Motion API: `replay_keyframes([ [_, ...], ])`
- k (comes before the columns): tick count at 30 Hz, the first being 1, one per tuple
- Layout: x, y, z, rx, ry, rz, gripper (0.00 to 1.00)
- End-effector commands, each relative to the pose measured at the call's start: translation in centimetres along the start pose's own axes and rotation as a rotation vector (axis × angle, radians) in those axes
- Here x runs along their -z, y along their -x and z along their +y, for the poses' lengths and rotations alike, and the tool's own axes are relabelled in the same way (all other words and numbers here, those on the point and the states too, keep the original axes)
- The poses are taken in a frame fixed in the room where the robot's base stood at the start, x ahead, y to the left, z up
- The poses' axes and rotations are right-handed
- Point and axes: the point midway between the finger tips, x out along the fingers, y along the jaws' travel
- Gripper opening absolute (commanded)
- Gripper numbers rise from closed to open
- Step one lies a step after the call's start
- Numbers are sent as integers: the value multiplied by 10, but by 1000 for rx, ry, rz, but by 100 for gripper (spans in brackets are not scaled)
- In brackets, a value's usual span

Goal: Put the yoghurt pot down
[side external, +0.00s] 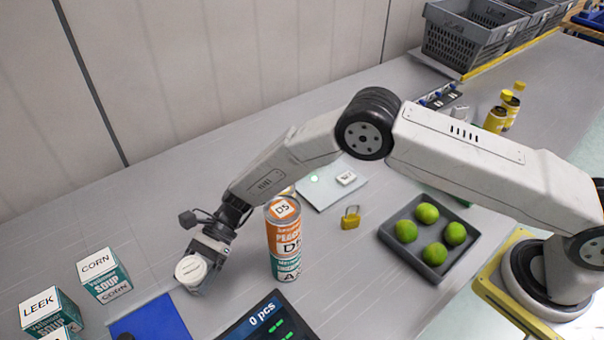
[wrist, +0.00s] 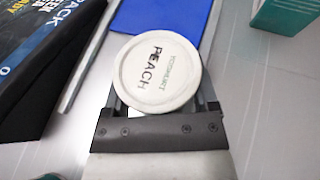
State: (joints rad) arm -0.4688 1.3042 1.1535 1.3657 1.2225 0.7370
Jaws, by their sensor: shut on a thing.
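The yoghurt pot (side external: 191,270) has a round white lid and is held in my gripper (side external: 207,262) at the left of the side view. In the wrist view the lid of the yoghurt pot (wrist: 157,76) reads "PEACH YOGHURT" and faces the camera. My gripper (wrist: 160,105) is shut on the pot, with a finger on each side of it. The pot's lower part is hidden. I cannot tell whether its base touches the table.
A blue mat (side external: 150,320) lies just in front of the pot. Soup boxes (side external: 104,275) stand to the left. A tall orange-and-teal can (side external: 284,240) stands to the right. A grey tray (side external: 470,243) holds several limes.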

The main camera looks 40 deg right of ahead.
Motion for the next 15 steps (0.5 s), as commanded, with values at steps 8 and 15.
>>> replay_keyframes([
  [8, 0, 0, 0, 0, 0, 0, 100],
  [15, -3, 1, 0, 0, 1, 0, 100],
])
